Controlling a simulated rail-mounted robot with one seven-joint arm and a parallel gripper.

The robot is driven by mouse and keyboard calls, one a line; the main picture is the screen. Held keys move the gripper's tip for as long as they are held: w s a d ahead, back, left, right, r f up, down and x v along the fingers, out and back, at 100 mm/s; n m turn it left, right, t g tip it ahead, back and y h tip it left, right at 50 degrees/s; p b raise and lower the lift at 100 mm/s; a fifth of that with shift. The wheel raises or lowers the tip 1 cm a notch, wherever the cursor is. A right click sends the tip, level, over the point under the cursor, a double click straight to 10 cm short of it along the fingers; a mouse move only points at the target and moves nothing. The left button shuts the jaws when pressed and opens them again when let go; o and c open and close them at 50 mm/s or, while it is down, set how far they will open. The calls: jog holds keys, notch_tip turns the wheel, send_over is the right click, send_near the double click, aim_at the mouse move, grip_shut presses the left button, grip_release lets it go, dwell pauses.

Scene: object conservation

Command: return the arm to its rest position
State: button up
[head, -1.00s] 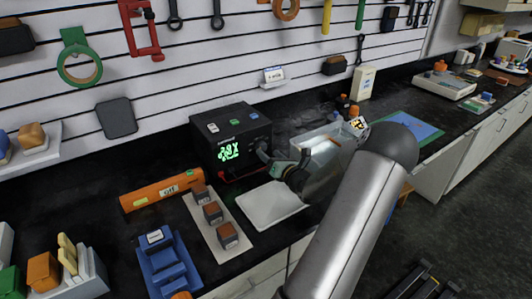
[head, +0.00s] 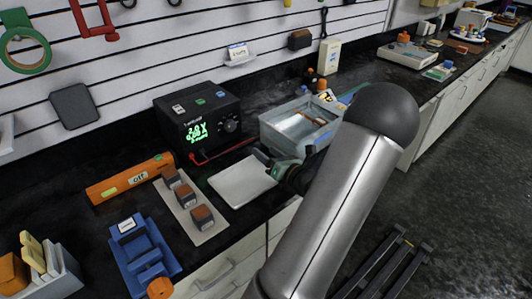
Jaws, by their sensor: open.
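My arm crosses the right half of the head view, with a grey link and a dark round joint. My gripper (head: 282,166) shows small at the arm's far end, partly hidden behind the link. It is open, and I see nothing between its fingers. It is by the right edge of a white tray (head: 241,182) and in front of a clear bin (head: 300,125). I cannot tell its exact height above the bench.
A black power supply (head: 200,120) with a green display stands behind the tray. To the left are an orange case (head: 130,178), a board with brown-topped blocks (head: 190,205) and a blue vise (head: 143,255). The floor at right is mostly open, with dark rails (head: 385,262).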

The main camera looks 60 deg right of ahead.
dwell(0.3)
jog(key=w+a+r+n+g+y+p, duration=0.2)
jog(key=w+a+r+n+y, duration=0.25)
jog(key=a, duration=0.45)
jog(key=w+a+r+n+g+y+p, duration=0.1)
jog(key=w+a+n+g+y, duration=0.15)
jog(key=a+n+y, duration=0.45)
jog(key=w+a+r+n+g+y+p, duration=0.25)
jog(key=w+a+n, duration=0.35)
jog(key=a, duration=0.6)
jog(key=s+a+r+n+g+p, duration=0.1)
jog(key=s+a+r+n+g, duration=0.1)
jog(key=s+a+n+g, duration=0.3)
jog(key=s+a+r+n+g+p, duration=0.1)
jog(key=a+n+g+p, duration=0.1)
jog(key=a+n, duration=0.55)
jog(key=s+a+r+n+h+p, duration=0.2)
jog(key=s+r+n+h, duration=0.2)
jog(key=n, duration=0.3)
jog(key=s+a+r+n+g+h+p, duration=0.1)
jog(key=s+a+r+n+h+p, duration=0.1)
jog(key=n, duration=0.6)
notch_tip(320, 180, up, 2)
jog(key=shift+s+r+g+h+p, duration=0.2)
jog(key=shift+s+g+h+p, duration=0.1)
jog(key=shift+s+h, duration=0.7)
jog(key=shift+a, duration=0.15)
